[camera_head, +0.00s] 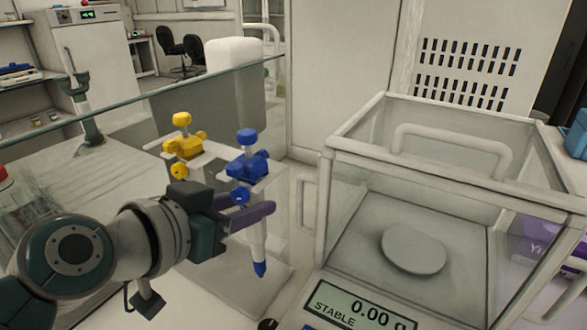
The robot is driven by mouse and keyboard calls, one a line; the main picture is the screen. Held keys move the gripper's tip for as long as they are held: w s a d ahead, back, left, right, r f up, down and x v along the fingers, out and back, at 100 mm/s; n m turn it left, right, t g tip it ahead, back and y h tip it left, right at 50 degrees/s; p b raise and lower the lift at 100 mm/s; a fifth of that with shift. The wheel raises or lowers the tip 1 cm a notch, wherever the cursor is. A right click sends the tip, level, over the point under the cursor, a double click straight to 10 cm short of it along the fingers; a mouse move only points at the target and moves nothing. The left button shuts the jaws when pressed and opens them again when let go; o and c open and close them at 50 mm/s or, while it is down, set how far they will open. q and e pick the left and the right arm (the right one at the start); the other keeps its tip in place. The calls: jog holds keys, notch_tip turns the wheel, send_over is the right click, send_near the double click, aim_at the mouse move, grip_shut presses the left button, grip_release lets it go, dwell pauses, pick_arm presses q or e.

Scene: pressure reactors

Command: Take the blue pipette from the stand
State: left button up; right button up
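The blue pipette (248,166) hangs upright at the right end of the stand (208,160), with its white shaft and blue tip pointing down. A yellow pipette (184,147) hangs beside it on the left. My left gripper (258,212) reaches in from the left at the height of the blue pipette's shaft, just below its blue body. One purple finger crosses in front of the shaft; the other is partly hidden behind a blue knob. I cannot tell whether the fingers touch the shaft. My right gripper is not in view.
A balance with a clear glass enclosure (345,160) stands close on the right; its display (357,310) reads 0.00 g. A blue object (577,135) is at the far right edge.

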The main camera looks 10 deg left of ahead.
pick_arm(q)
grip_shut()
jog(key=shift+r, duration=0.15)
dwell(0.4)
jog(key=shift+r, duration=0.3)
jog(key=s+a+b, duration=0.1)
jog(key=s+a, duration=0.2)
jog(key=s, duration=0.5)
jog(key=s+a+b, duration=0.1)
jog(key=s+a, duration=0.2)
jog(key=s, duration=0.6)
jog(key=shift+r, duration=0.35)
jog(key=shift+c, duration=0.5)
grip_release()
grip_shut()
